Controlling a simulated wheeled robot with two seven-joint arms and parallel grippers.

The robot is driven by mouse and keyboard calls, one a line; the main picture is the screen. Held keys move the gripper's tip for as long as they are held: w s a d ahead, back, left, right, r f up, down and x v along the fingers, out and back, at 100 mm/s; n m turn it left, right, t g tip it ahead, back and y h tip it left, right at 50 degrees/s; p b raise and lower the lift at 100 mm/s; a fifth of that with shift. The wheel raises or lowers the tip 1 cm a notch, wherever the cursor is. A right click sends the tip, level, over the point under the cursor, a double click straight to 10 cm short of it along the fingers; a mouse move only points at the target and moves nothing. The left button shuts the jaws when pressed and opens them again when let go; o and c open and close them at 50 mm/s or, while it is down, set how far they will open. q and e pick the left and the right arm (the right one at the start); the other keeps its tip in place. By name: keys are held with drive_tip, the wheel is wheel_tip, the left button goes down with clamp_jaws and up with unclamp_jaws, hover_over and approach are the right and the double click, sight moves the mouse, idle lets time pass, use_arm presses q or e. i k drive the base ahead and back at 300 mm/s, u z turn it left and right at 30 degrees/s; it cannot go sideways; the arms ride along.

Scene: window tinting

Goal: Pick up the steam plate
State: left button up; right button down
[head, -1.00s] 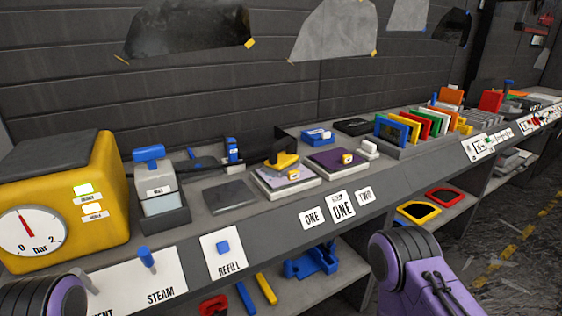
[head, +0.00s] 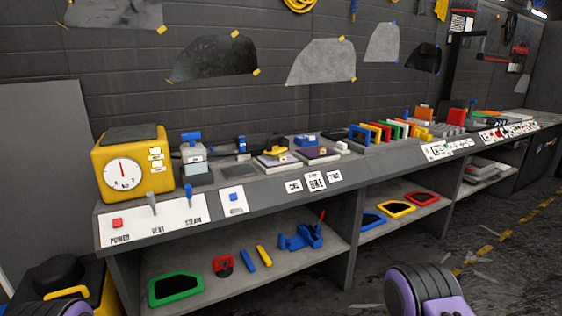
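No object carries the name steam plate as a whole. The word STEAM is on a white control panel (head: 153,219) at the bench's left front, beside POWER and VENT, with a red button and two levers. A flat dark grey plate (head: 237,172) lies on the bench top, right of a grey-white device with a blue top (head: 193,152). I cannot tell which of these is the steam plate. Parts of my two arms show at the bottom edge, but both grippers are out of view and nothing visible is held.
A yellow gauge box (head: 131,168) stands at the bench's left end. Coloured panels (head: 385,132) stand in a rack farther right. Frames and tools, including a green frame (head: 175,289), lie on the lower shelf (head: 215,297). Open floor (head: 480,285) lies at the right.

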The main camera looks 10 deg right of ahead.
sight(272, 153)
drive_tip(key=z, duration=0.6)
drive_tip(key=i, duration=0.4)
drive_tip(key=z, duration=0.8)
drive_tip(key=i, duration=0.85)
drive_tip(key=u, duration=0.5)
drive_tip(key=i, duration=0.65)
drive_tip(key=u, duration=0.75)
